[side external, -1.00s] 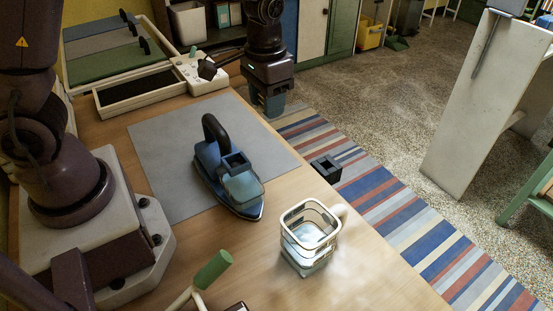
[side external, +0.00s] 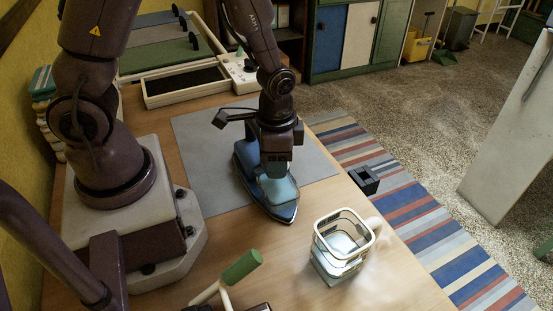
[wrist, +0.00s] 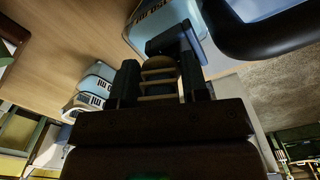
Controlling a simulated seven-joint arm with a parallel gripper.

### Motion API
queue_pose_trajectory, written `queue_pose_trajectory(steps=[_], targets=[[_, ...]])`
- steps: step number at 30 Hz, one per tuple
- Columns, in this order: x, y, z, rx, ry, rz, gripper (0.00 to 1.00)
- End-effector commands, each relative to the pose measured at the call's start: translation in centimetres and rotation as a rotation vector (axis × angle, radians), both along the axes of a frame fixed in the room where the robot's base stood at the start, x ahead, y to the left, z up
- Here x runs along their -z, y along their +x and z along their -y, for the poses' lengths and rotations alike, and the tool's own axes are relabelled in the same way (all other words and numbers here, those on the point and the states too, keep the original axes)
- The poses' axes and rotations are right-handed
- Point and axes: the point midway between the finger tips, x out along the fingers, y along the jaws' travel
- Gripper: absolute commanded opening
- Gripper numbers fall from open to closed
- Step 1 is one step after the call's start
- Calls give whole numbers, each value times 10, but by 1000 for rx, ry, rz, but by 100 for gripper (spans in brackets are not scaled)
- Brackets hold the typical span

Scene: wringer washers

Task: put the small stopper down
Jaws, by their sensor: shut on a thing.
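My gripper (side external: 277,163) is over the front part of the blue iron (side external: 272,202) in the side view, pointing down. In the wrist view my gripper's two dark fingers (wrist: 160,85) are shut on a small rounded, banded piece (wrist: 158,76), which I take to be the small stopper. In the side view the stopper is hidden by the gripper, so I cannot tell whether it touches the iron. The iron's dark handle (wrist: 262,32) shows at upper right in the wrist view.
The iron stands on a grey mat (side external: 202,165). A clear jug (side external: 342,247) stands to its right near the front, with a green-handled tool (side external: 241,267) at the bottom. A shallow tray (side external: 185,85) lies behind.

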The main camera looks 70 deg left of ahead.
Motion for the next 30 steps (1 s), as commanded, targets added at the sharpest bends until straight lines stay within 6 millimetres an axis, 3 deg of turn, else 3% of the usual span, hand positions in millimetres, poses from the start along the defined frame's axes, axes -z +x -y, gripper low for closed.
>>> queue_pose_trajectory(steps=[23,24,27,30], targets=[[15,1,0,0,-1,2,19],[14,1,0,0,0,1,44],[14,0,0,0,0,1,67],[14,0,0,0,0,1,67]])
